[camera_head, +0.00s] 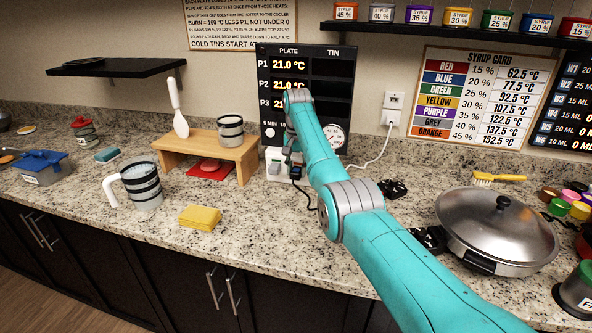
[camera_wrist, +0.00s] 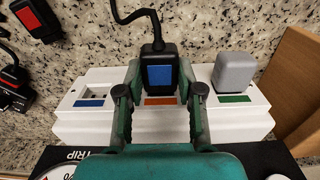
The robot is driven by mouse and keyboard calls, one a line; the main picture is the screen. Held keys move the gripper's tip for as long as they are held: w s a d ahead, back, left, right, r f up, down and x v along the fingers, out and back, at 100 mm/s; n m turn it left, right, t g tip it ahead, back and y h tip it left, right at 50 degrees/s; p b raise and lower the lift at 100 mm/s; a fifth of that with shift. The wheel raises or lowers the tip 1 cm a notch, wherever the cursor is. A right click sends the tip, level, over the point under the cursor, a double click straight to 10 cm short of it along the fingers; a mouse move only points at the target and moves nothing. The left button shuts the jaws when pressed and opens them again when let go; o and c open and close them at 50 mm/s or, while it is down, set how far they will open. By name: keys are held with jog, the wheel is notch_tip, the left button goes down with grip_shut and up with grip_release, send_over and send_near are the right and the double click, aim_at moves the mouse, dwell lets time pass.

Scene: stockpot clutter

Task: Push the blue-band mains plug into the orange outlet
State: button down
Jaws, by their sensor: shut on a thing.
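The blue-band mains plug (camera_wrist: 159,74) is black with a blue face and a black cord leaving its top in the wrist view. My gripper (camera_wrist: 160,88) is shut on it, one finger on each side. The plug is at the middle socket of a white outlet strip (camera_wrist: 68,120), right above the orange label (camera_wrist: 160,101) of the orange outlet. Whether its pins are fully in is hidden. In the head view, the plug (camera_head: 296,173) and strip (camera_head: 274,170) show small below my arm, and my gripper (camera_head: 292,158) is partly hidden.
The blue-marked socket (camera_wrist: 93,95) is empty. A grey plug (camera_wrist: 234,72) stands in the green-marked one. Black plugs with red faces (camera_wrist: 38,16) lie at the wrist view's left. A wooden stand (camera_head: 240,153) is close left of the strip; a lidded pan (camera_head: 497,230) is at right.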

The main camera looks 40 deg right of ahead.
aim_at(297, 169)
jog(key=shift+d, duration=0.1)
jog(key=c, duration=0.7)
grip_release()
jog(key=shift+o, duration=0.2)
jog(key=shift+r, duration=0.15)
notch_tip(297, 169, up, 12)
